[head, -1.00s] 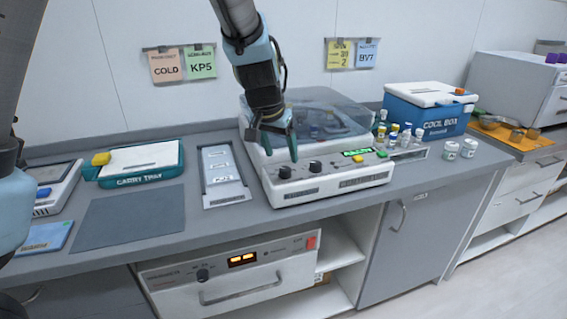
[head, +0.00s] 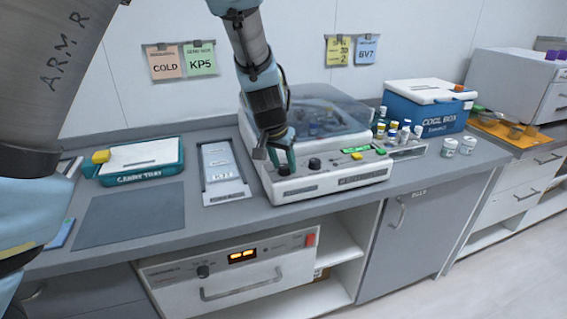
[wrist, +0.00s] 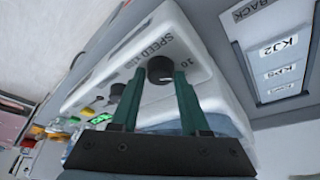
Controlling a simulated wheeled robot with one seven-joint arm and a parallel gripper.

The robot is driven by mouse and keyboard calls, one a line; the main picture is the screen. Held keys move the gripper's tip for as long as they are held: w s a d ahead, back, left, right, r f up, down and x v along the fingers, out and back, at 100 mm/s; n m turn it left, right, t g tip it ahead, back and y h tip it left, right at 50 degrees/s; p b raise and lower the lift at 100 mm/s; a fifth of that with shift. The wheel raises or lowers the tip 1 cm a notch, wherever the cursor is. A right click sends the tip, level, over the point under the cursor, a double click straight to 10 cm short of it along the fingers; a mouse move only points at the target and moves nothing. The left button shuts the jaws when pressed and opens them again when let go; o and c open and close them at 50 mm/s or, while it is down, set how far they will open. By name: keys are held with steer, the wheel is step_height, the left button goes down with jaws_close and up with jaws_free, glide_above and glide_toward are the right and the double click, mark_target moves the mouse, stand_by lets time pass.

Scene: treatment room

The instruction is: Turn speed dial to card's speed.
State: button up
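The speed dial (wrist: 160,70) is a round black knob on the front panel of the white centrifuge (head: 330,186). In the wrist view the panel beside it reads "SPEED". In the head view the dial (head: 284,170) is the left of two dark knobs. My gripper (wrist: 160,72) points down at it, with one green finger on each side of the knob. The fingers are apart, and I cannot tell whether they touch it. The pointer's setting is not readable. A yellow card (head: 338,51) hangs on the wall, its small text only partly legible.
A second knob (head: 314,164), a lit green display (head: 355,150) and a yellow button (head: 357,156) share the panel. Vials (head: 393,130) stand at the right. A labelled rack (head: 220,170) and a carry tray (head: 140,163) lie left. The grey mat (head: 130,214) is bare.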

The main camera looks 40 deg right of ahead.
jaws_close()
steer(key=shift+f+b, duration=0.1)
steer(key=shift+b, duration=0.35)
steer(key=m+b, duration=0.1)
steer(key=b, duration=0.1)
steer(key=m+g+b, duration=0.1)
steer(key=b, duration=0.1)
steer(key=shift+w+f, duration=0.2)
steer(key=shift+f, duration=0.05)
steer(key=m+g+b, duration=0.1)
steer(key=m+b, duration=0.2)
steer(key=b, duration=0.1)
steer(key=m, duration=0.1)
steer(key=m+g+b, duration=0.1)
steer(key=m, duration=0.1)
steer(key=m+b, duration=0.1)
steer(key=shift+w+r+m+g, duration=0.15)
steer(key=shift+r+m+g, duration=0.1)
steer(key=shift+m+g, duration=0.15)
steer(key=m, duration=0.2)
steer(key=shift+r+m+g+y, duration=0.1)
steer(key=shift+m+g+y, duration=0.2)
steer(key=shift+g, duration=0.1)
steer(key=shift+m+g+y+p, duration=0.4)
steer(key=shift+m+y+p, duration=0.15)
steer(key=shift+m, duration=1.05)
